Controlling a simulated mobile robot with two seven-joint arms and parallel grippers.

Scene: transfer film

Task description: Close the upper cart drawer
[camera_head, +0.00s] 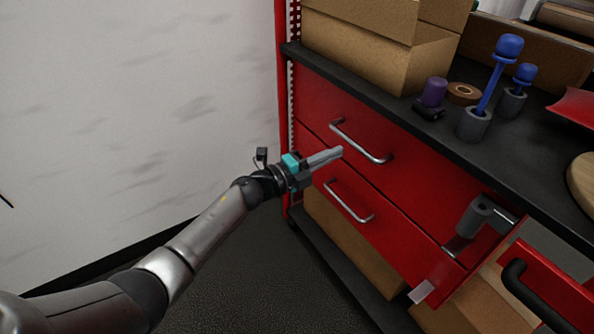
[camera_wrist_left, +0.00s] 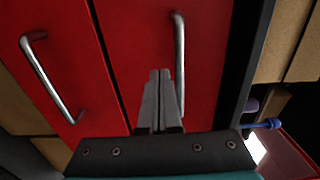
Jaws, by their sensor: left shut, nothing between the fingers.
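The upper cart drawer (camera_head: 405,180) is a red front with a silver bar handle (camera_head: 362,141), just below the black cart top. It looks about flush with the lower red drawer (camera_head: 385,222); I cannot tell whether a small gap is left. Contact cannot be made out. My right gripper is not in view.
The black cart top (camera_head: 400,105) holds a cardboard box (camera_head: 375,50), a purple-capped item (camera_head: 433,92), a tape roll (camera_head: 463,93) and blue-handled tools (camera_head: 490,85). A grey cylindrical holder (camera_head: 478,217) sits at the drawers' right. Floor (camera_head: 260,275) in front is clear.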

